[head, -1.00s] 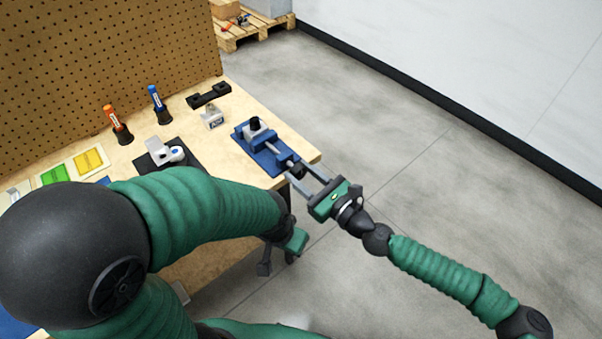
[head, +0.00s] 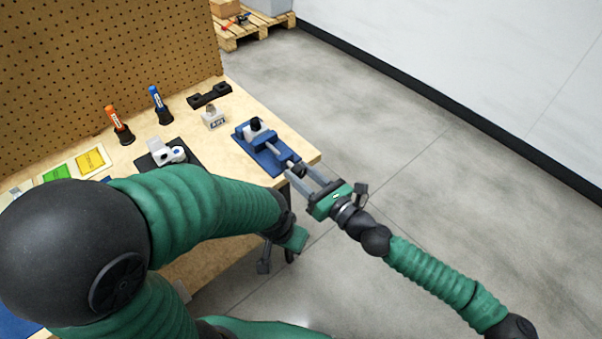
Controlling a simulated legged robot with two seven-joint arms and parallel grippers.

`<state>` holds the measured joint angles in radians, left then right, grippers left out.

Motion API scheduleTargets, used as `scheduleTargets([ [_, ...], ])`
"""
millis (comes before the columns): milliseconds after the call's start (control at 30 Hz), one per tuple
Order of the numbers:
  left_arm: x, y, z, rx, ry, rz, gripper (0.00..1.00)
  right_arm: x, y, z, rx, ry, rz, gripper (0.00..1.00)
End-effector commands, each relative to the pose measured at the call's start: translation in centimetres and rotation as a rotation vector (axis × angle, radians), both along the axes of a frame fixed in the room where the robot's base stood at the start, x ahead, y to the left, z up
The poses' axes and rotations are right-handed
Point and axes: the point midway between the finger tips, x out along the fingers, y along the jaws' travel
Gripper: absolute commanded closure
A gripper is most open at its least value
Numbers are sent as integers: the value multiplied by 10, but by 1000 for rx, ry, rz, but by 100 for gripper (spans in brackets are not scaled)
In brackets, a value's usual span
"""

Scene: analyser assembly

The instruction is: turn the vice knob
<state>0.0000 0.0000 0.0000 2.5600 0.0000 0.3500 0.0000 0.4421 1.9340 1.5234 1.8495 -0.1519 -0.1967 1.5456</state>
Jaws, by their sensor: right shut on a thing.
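The blue vice (head: 262,150) lies on the wooden table near its right corner, with a white and black piece (head: 253,127) between its jaws. The dark vice knob (head: 296,170) is at the vice's near right end, by the table edge. My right gripper (head: 304,178) reaches in from the lower right, with its two grey fingers around the knob, shut on it. The fingers partly hide the knob. My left gripper (head: 280,249) hangs beyond the table's front edge, away from the vice. Its fingers are small and partly hidden, so I cannot tell whether it is open.
A pegboard (head: 100,60) rises behind. Floor to the right is clear.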

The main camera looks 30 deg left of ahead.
Motion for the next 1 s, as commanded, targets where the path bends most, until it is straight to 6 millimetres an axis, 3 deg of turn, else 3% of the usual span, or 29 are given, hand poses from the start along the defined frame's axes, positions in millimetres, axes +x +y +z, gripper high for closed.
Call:
scheduleTargets([
  [33, 0, 0, -1, 0, 0, 0, 64, -1, 0, -5, -6, 5, 0, 100],
  [67, 0, 0, -1, 0, 0, 0, 64, -1, 0, -5, -6, 5, 0, 61],
  [233, 0, 0, -1, 0, 0, 0, 64, -1, 0, -3, -4, 2, 0, 41],
  [500, 0, 0, 0, 0, 0, 0, 64, -1, 0, -1, -2, 0, -1, 41],
  [633, 0, 0, 3, 0, 0, 0, 64, -4, -11, 0, -2, 0, -2, 41],
  [767, 0, 0, 8, 0, 0, 0, 64, -13, -39, 1, -1, 0, -5, 41],
  [1000, 0, 0, 17, 0, 0, 0, 64, -38, -107, -1, -1, 1, -7, 41],
])
